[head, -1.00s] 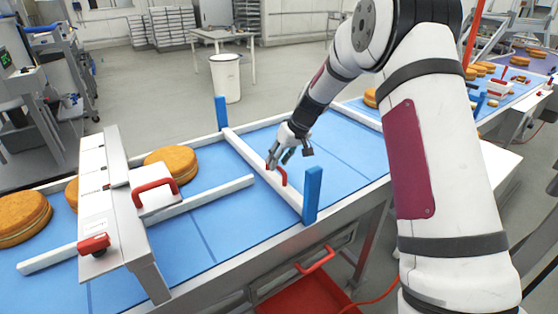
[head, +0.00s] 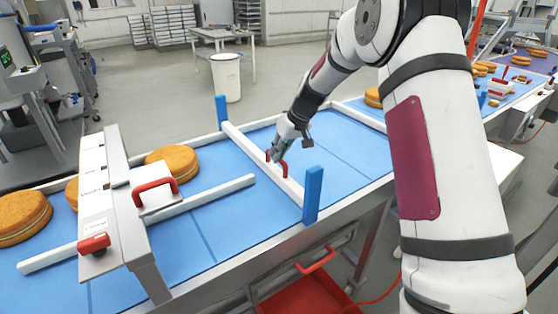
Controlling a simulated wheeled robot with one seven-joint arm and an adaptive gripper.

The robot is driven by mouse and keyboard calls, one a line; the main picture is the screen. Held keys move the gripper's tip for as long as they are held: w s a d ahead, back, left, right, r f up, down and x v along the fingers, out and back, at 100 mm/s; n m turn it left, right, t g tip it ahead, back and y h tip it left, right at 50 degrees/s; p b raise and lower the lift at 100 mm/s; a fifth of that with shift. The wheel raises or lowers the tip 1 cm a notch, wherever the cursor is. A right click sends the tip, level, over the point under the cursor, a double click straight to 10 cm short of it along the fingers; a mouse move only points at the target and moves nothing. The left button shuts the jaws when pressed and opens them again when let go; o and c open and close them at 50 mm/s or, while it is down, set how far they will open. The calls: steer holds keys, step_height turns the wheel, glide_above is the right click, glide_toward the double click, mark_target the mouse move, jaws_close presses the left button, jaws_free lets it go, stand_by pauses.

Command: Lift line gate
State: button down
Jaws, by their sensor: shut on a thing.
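The line gate is a white bar (head: 240,147) lying across the blue conveyor belt, between two blue posts, one at the far side (head: 221,110) and one at the near side (head: 313,194). A red handle (head: 284,170) stands on the bar's middle. My gripper (head: 274,157) is at the handle, coming down from the upper right, and is shut on it. The fingers hide part of the handle. I cannot tell whether the bar sits clear of the belt.
Round filled cakes (head: 172,161) sit on the belt at left, partly under a white bridge housing (head: 105,200) with red fittings. A white guide rail (head: 200,200) runs along the belt. A red crate (head: 310,290) is below the near edge. The belt right of the gate is clear nearby.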

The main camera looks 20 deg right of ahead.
step_height(320, 180, up, 8)
steer(key=shift+r, duration=0.15)
steer(key=c, duration=1.6)
jaws_free()
steer(key=v, duration=1.2)
